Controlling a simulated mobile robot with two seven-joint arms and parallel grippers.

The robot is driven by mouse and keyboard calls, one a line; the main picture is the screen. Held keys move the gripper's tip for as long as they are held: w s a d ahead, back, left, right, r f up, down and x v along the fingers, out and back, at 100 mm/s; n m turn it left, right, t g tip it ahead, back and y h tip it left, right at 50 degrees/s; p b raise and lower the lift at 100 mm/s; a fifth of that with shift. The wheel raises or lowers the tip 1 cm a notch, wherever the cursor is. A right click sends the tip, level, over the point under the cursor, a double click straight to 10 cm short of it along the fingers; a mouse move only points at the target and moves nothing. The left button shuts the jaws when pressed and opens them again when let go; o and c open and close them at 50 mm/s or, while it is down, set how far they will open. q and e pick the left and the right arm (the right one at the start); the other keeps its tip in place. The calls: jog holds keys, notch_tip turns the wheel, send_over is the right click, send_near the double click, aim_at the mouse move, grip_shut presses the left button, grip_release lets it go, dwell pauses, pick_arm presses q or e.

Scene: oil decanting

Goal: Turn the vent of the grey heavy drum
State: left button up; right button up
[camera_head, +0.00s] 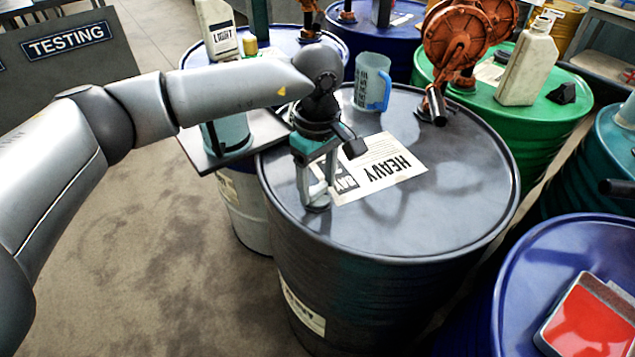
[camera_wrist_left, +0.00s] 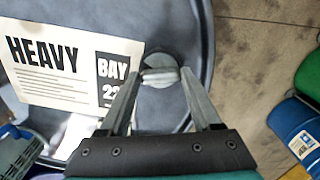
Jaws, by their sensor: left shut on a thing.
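The grey heavy drum (camera_head: 450,220) stands upright in the middle of the head view. A label (camera_head: 375,168) reading HEAVY lies on its lid, and the label (camera_wrist_left: 70,65) also shows in the left wrist view. The vent (camera_wrist_left: 158,60) is a small round grey fitting with a raised grip, near the lid's rim beside the label. My left gripper (camera_head: 316,203) points down over the vent at the lid's near left edge. In the wrist view its fingers (camera_wrist_left: 163,74) are on either side of the vent's grip, shut on it. My right gripper is not in view.
A blue measuring jug (camera_head: 371,82) and an orange pump (camera_head: 455,45) stand at the lid's back. A dark tray (camera_head: 205,160) with a teal container is close left, under my arm. A green drum (camera_head: 530,115) and a blue drum (camera_head: 570,250) crowd the right.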

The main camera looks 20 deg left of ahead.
aim_at(317, 188)
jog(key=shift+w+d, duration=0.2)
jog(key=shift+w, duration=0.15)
pick_arm(q)
jog(key=o, duration=1.3)
jog(key=shift+o, duration=0.4)
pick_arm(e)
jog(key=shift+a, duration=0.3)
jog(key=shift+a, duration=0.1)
pick_arm(q)
jog(key=shift+r, duration=0.4)
notch_tip(317, 188, up, 14)
jog(key=p, duration=0.2)
jog(key=shift+r, duration=0.25)
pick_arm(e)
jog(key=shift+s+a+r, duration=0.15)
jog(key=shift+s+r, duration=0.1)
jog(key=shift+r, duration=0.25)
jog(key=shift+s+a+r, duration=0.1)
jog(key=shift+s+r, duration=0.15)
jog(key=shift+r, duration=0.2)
pick_arm(q)
jog(key=shift+s, duration=0.1)
